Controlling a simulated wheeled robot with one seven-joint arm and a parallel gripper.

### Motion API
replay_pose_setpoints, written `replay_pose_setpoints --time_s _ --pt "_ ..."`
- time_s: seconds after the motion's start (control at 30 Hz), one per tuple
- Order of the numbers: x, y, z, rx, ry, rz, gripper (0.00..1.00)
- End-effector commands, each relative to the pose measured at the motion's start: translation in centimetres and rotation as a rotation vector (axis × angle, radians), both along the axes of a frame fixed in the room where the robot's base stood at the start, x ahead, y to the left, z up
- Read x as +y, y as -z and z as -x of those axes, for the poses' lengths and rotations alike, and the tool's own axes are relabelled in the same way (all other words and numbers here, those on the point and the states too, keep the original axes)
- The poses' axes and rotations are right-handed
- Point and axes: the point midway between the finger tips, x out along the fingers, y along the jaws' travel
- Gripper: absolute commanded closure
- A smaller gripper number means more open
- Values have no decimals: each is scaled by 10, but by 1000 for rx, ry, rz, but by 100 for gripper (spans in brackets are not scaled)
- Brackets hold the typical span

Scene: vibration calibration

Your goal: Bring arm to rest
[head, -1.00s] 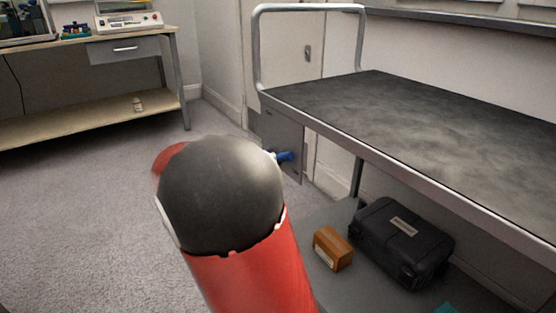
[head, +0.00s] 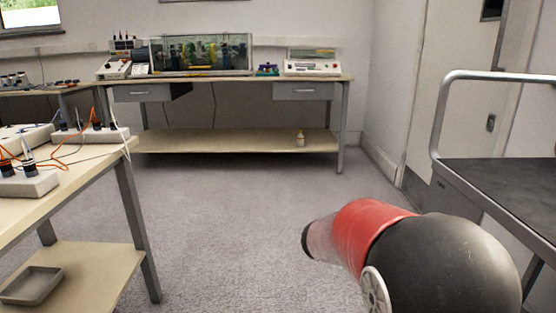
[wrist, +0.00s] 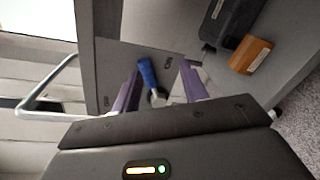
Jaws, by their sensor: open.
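My gripper (wrist: 159,70) shows in the wrist view with its two purple fingers spread apart. In the head view my red and black arm reaches in from the lower right, and my gripper is hidden there.
A dark-topped trolley (head: 500,176) with a metal rail stands at the right. Its lower shelf holds a black case (wrist: 228,22) and an orange-brown box (wrist: 250,56). A workbench (head: 62,205) stands at the left, another bench (head: 240,81) at the back. Carpeted floor between is clear.

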Motion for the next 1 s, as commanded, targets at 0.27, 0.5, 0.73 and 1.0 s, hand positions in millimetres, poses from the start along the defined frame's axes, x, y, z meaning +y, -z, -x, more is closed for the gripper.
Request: replay_pose_setpoints --time_s 0.27,0.5,0.73,1.0 --pt "23 3 85 -189 79 -590 56" --pt "88 -9 130 -450 67 -1046 56" --pt "145 -38 149 -709 15 -1339 56" --pt "166 -49 153 -822 -8 -1442 56"
